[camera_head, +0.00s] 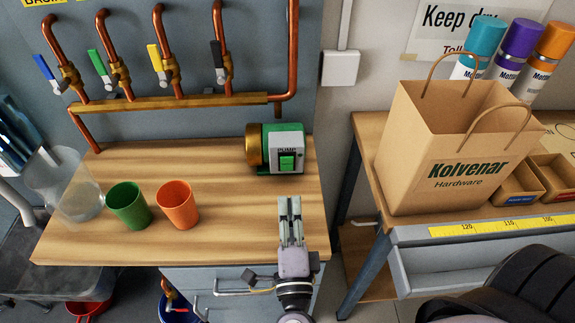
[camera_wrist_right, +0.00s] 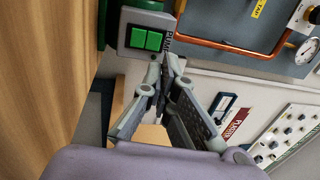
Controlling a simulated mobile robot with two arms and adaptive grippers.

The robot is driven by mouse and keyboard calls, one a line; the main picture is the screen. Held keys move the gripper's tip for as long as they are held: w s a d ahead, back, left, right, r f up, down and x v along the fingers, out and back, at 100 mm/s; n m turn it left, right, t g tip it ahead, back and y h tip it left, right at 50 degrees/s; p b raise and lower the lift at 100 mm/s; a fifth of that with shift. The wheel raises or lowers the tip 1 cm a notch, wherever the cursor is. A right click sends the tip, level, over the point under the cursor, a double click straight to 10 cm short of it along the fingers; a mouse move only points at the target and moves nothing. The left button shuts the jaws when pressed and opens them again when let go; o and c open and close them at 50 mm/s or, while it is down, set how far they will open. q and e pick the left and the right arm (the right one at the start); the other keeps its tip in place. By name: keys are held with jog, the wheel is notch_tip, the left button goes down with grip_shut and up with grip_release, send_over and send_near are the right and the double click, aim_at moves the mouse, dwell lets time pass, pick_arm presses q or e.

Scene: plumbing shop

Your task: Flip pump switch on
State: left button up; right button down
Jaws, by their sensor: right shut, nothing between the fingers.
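The pump (camera_head: 254,150) is a brass and green unit at the back right of the wooden workbench. Its grey front box is marked PUMP and carries a green rocker switch (camera_head: 288,163). The switch also shows in the right wrist view (camera_wrist_right: 146,39), at the upper left. I cannot tell its on or off position. My right gripper (camera_head: 290,204) is shut and empty, in front of and just below the switch in the head view. In the right wrist view its fingertips (camera_wrist_right: 164,66) meet near the switch box, with no clear contact. My left gripper is not in view.
A green cup (camera_head: 129,206), an orange cup (camera_head: 177,205) and a clear container (camera_head: 70,185) stand on the left of the bench. Copper pipes with coloured valve handles (camera_head: 158,60) are behind. A paper bag (camera_head: 440,150) stands on the right-hand table. Bench space left of the gripper is clear.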

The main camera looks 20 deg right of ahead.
aim_at(287, 159)
jog(key=p+x, duration=0.1)
jog(key=x, duration=0.7)
jog(key=shift+p, duration=0.35)
jog(key=shift+w+d, duration=0.2)
jog(key=shift+w, duration=0.45)
jog(key=shift+w+r+p, duration=0.2)
jog(key=shift+r+p, duration=0.1)
jog(key=shift+p, duration=0.25)
jog(key=shift+d+f, duration=0.1)
jog(key=shift+f, duration=0.05)
